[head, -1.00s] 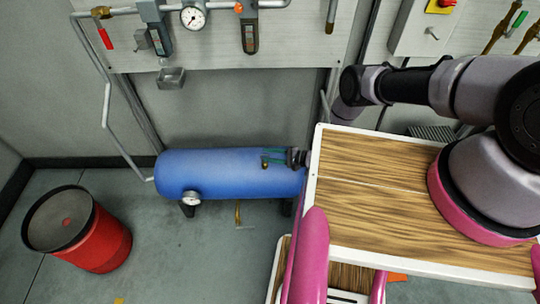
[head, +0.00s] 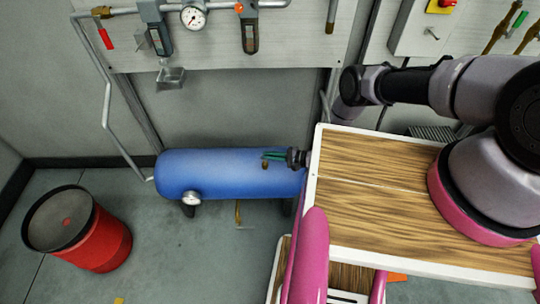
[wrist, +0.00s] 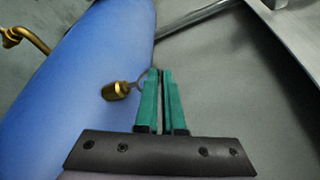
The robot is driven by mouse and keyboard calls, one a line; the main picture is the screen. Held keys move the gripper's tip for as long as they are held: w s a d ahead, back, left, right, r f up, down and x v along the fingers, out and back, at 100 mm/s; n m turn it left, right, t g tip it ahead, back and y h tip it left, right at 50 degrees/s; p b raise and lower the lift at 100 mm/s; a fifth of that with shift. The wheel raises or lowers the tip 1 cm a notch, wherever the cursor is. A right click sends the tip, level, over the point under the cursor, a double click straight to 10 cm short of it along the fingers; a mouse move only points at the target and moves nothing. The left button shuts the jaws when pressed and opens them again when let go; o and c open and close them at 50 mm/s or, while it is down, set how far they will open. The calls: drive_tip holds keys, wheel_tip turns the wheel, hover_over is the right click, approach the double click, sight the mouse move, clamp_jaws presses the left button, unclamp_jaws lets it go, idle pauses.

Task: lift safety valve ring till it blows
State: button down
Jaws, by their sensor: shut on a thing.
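The safety valve is a small brass fitting (wrist: 117,91) on the blue tank (wrist: 75,70). Its thin wire ring (wrist: 142,77) stands out to the right of the brass body, and its right side reaches the tips of my green fingers. My gripper (wrist: 160,72) is shut on the ring near the fingertips. In the head view my gripper (head: 266,155) is at the right part of the blue tank (head: 220,173), just above the small brass valve (head: 265,166). The ring itself is too small to make out in the head view. No blowing air shows.
A gauge (head: 191,198) sits low on the tank's front. A brass pipe and valve (wrist: 25,36) show at the wrist view's upper left. A red drum (head: 95,245) stands at left. Gauges and pipes hang on the wall panel (head: 205,47) above. Floor between drum and tank is mostly free.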

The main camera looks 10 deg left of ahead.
drive_tip(key=shift+d+r, duration=0.1)
idle(0.8)
drive_tip(key=shift+r, duration=0.55)
drive_tip(key=c, duration=1)
unclamp_jaws()
drive_tip(key=v, duration=1)
drive_tip(key=shift+d, duration=0.35)
drive_tip(key=shift+r, duration=0.15)
